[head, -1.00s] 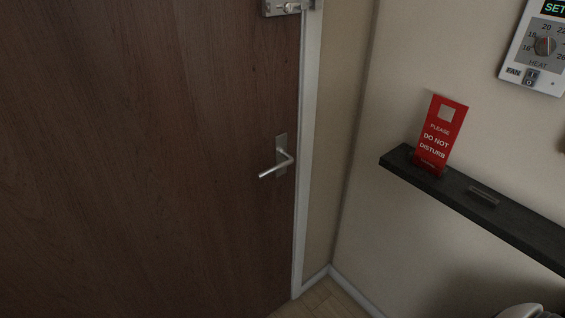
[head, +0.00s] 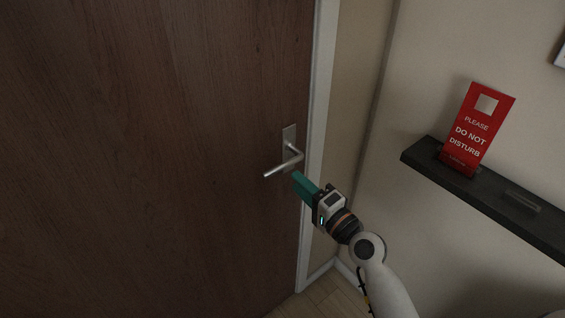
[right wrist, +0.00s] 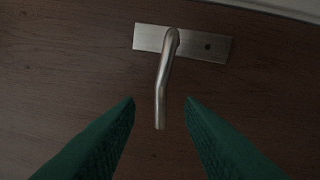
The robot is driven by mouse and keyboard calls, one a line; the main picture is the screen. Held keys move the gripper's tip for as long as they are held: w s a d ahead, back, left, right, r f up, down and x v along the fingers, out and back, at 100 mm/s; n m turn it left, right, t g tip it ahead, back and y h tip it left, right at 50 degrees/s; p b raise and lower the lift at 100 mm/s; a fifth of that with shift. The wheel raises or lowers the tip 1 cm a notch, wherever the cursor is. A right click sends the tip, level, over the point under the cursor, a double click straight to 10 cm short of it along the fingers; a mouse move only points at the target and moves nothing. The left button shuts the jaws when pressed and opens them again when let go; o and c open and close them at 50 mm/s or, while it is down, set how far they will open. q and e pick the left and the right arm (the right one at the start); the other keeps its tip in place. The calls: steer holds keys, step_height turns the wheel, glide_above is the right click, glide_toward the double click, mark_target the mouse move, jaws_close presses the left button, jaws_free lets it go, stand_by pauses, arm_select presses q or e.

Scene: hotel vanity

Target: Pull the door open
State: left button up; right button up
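The brown wooden door (head: 150,150) fills the left of the head view and looks shut in its white frame (head: 317,120). A silver lever handle (head: 284,166) sits on a metal plate near the door's right edge. My right gripper (head: 296,177) is just below and in front of the lever, with teal fingers pointing at it. In the right wrist view, the lever (right wrist: 163,85) points down between the two open green fingertips (right wrist: 160,103). The fingers do not touch it, and there is a gap on each side. My left gripper is not in view.
A dark wall shelf (head: 485,195) stands out to the right of my right arm. It carries a red "Please do not disturb" sign (head: 476,130) and a small clear holder (head: 523,201). A white baseboard and a strip of floor (head: 330,298) show below.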

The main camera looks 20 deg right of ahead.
mark_target(281, 167)
steer(key=p+x, duration=0.1)
steer(key=x, duration=0.7)
steer(key=shift+s, duration=0.1)
steer(key=shift+c, duration=0.5)
jaws_close()
